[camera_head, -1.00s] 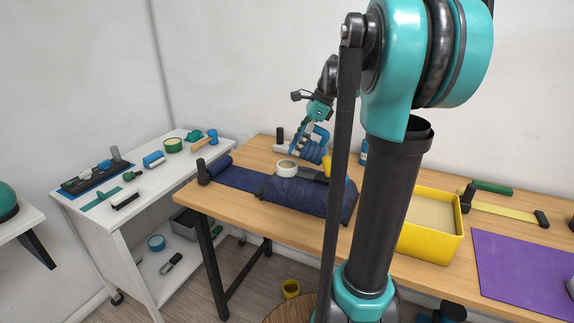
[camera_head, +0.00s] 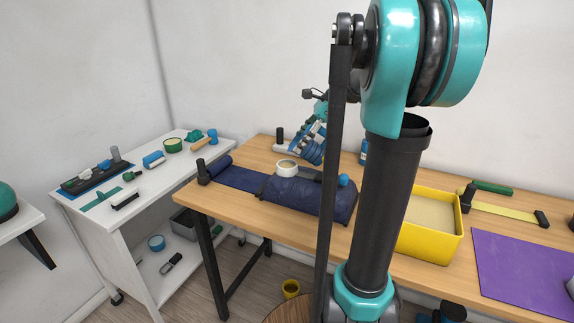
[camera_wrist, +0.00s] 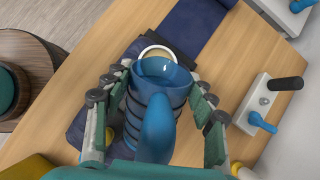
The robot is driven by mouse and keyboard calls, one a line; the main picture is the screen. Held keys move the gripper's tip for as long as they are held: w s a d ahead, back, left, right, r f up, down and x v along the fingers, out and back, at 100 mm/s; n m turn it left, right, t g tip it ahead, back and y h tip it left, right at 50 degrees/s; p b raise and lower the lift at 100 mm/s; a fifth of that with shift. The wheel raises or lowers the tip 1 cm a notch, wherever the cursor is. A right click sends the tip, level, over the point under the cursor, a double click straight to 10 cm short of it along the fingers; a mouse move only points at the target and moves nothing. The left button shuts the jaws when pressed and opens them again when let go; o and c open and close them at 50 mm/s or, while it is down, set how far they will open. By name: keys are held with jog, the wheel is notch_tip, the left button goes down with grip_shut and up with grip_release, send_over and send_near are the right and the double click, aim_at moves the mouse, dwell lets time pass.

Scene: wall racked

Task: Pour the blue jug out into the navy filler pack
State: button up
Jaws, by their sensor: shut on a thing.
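The blue jug (camera_head: 310,151) is held by my gripper (camera_head: 316,132) above the table, behind the navy filler pack (camera_head: 312,196). The jug is tilted. In the wrist view my gripper's fingers (camera_wrist: 158,82) close on both sides of the jug (camera_wrist: 155,110), with its handle towards the camera. The pack lies on the table and has a pale round ring with an opening (camera_head: 287,166) on top. In the wrist view the ring (camera_wrist: 157,49) shows just beyond the jug's rim and is partly covered by it. I cannot see any contents leaving the jug.
A yellow bin (camera_head: 431,226) stands right of the pack, with a purple mat (camera_head: 522,270) farther right. A blue knob (camera_head: 344,180) shows by the pack's right end. A white cart (camera_head: 120,215) stands beyond the table's left end.

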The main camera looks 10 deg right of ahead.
jog(key=shift+r, duration=2.9)
jog(key=shift+y, duration=0.5)
jog(key=shift+t+y, duration=0.5)
jog(key=shift+y, duration=1.9)
jog(key=shift+f+y, duration=0.1)
jog(key=shift+y, duration=1)
jog(key=shift+t+y, duration=0.4)
jog(key=shift+y, duration=1)
jog(key=shift+s, duration=0.1)
jog(key=s+r, duration=0.3)
jog(key=s, duration=0.6)
jog(key=shift+s+a, duration=0.3)
jog(key=shift+s, duration=0.1)
